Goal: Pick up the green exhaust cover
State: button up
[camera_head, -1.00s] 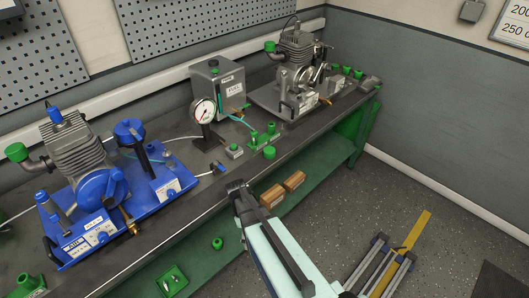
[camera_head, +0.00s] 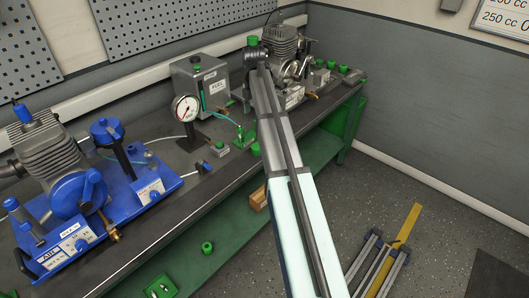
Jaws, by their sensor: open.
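A green cap (camera_head: 252,41), which looks like the exhaust cover, shows at the left side of the grey engine (camera_head: 285,45) at the back of the bench. My gripper (camera_head: 252,70) is at the far end of my raised arm, in front of and just below this cap in the picture. Its jaws are open, and I see nothing held in them. The arm's end hides the pipe under the cap and part of the engine. I cannot tell whether the gripper touches the cap.
The blue engine rig (camera_head: 90,195) stands at the left of the bench. A pressure gauge (camera_head: 186,108) and grey fuel tank (camera_head: 200,84) stand left of my arm. Small green parts (camera_head: 343,70) lie right of the grey engine. A green cap (camera_head: 207,247) sits on the lower shelf.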

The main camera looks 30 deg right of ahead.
jog(key=p, duration=0.3)
send_over(257, 146)
notch_tip(257, 146, down, 11)
jog(key=shift+d+f, duration=0.1)
jog(key=shift+f, duration=0.05)
jog(key=shift+w+f+p, duration=0.1)
jog(key=shift+f+p, duration=1.15)
jog(key=shift+f, duration=1.35)
jog(key=c, duration=0.9)
